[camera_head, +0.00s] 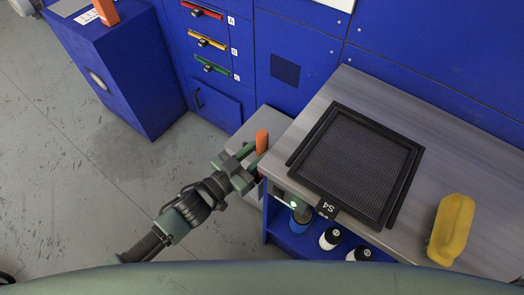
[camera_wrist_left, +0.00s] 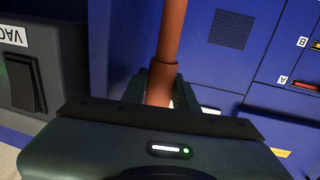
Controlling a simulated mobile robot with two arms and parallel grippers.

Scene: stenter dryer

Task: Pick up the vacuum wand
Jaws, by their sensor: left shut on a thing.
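The vacuum wand (camera_head: 262,140) shows as a short orange upright piece beside the left end of the worktable. In the left wrist view the wand (camera_wrist_left: 172,35) is an orange-brown tube running up out of the picture. My left gripper (camera_head: 256,160) is shut on the wand, with its fingers on either side of it. In the left wrist view the gripper (camera_wrist_left: 160,86) also holds the tube, and my gripper body hides its lower end. My right gripper is in neither view.
The worktable (camera_head: 342,88) holds a black mesh screen marked S4 (camera_head: 355,165) and a yellow sponge-like block (camera_head: 452,228). Bottles (camera_head: 329,238) stand on the shelf below. A blue cabinet (camera_head: 130,75) stands at the left. The grey floor (camera_head: 70,190) is open.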

